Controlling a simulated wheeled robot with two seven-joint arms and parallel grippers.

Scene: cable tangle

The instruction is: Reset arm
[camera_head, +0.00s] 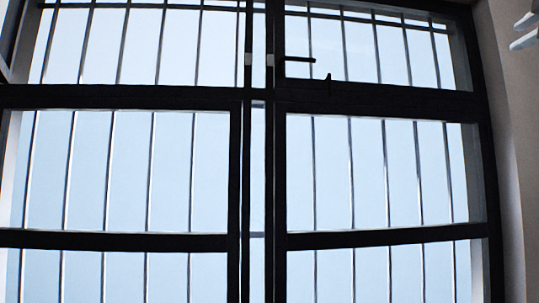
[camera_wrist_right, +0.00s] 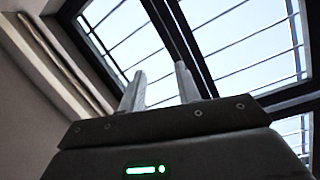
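My right gripper (camera_head: 526,30) shows at the upper right edge of the head view, where only its two pale fingers come into the picture. In the right wrist view, its two grey fingers (camera_wrist_right: 160,70) point up and stand apart with nothing between them, so it is open and empty. My left gripper is in neither view. No cable and no table show in either view.
A large dark-framed window (camera_head: 259,95) with vertical bars fills most of the head view. It also shows tilted in the right wrist view (camera_wrist_right: 190,45). A plain wall (camera_head: 512,130) stands at the right. No object touches the right gripper.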

